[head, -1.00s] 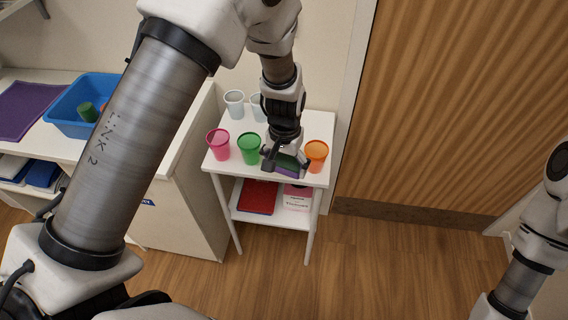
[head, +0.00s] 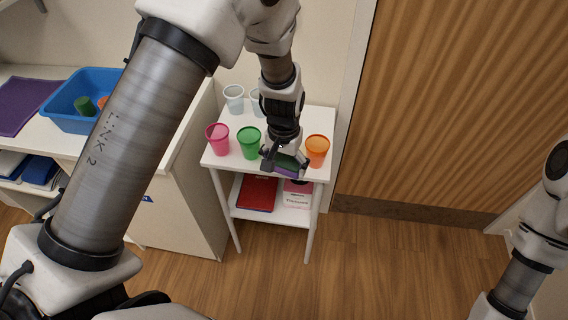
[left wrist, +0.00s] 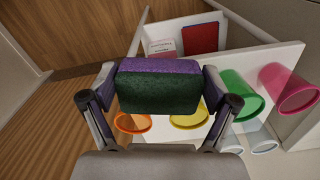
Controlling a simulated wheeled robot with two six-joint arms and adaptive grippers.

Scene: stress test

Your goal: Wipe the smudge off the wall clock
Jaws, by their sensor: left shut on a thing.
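My left gripper (head: 284,160) is shut on a purple sponge with a dark green scouring face (head: 290,165), over the front part of a small white table. In the left wrist view the sponge (left wrist: 158,88) sits between the two fingers (left wrist: 159,95) of the gripper. No wall clock and no smudge show in either view. My right arm shows at the right edge of the head view, but its gripper is out of the picture.
The white table (head: 221,163) carries pink (head: 217,139), green (head: 249,142), orange (head: 316,151) and clear cups (head: 234,99); a yellow cup (left wrist: 189,116) shows in the wrist view. A red book (head: 257,193) and a tissue box (head: 297,194) lie on the lower shelf. A blue bin (head: 62,112) stands left.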

